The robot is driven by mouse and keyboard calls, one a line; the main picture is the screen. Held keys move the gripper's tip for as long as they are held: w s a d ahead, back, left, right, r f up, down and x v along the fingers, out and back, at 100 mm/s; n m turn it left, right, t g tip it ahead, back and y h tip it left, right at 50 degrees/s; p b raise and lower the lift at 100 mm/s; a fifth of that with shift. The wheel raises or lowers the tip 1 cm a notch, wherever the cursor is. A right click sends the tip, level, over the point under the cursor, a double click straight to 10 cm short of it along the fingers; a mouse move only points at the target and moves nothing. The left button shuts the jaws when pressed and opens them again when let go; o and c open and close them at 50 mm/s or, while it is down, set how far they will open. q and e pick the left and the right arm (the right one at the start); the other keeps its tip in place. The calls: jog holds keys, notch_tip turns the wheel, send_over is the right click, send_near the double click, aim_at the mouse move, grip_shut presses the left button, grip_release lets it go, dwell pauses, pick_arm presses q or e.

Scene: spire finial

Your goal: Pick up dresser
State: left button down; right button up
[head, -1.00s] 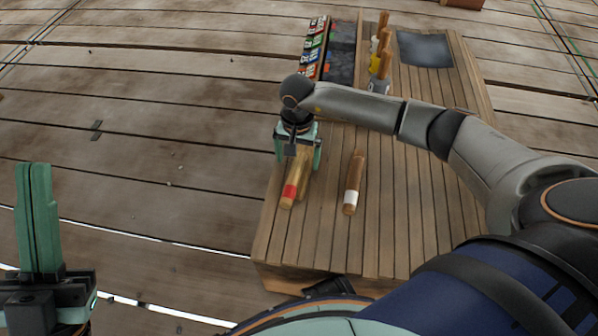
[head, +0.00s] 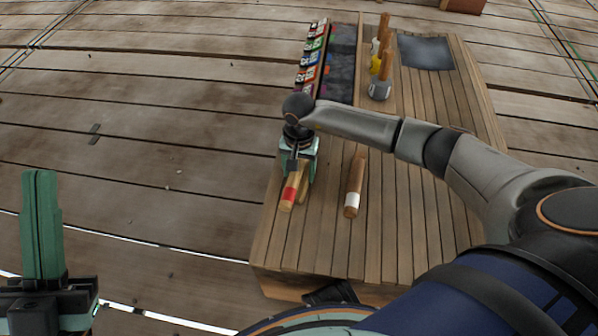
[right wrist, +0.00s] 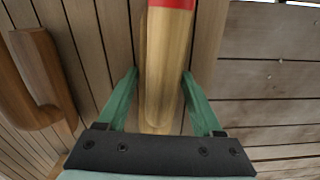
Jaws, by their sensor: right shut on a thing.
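A wooden tool with a red band, seemingly the dresser (head: 287,204), lies along the left side of the slatted bench top. It also shows in the right wrist view (right wrist: 160,75), running between the fingers. My right gripper (right wrist: 161,72) is shut on its wooden body, one green finger on each side. In the head view the right gripper (head: 299,170) is over the tool and hides part of it. I cannot tell whether the tool is clear of the bench. My left gripper (head: 41,180) is empty at the lower left, its green fingers together.
A wooden tool with a white band (head: 355,185) lies to the right on the bench (head: 400,220). Behind stand several wooden-handled tools (head: 380,88), a row of coloured items (head: 310,58), a dark strip (head: 341,62) and a grey sheet (head: 425,52). The bench's front right is clear.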

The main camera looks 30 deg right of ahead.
grip_shut()
dwell(0.3)
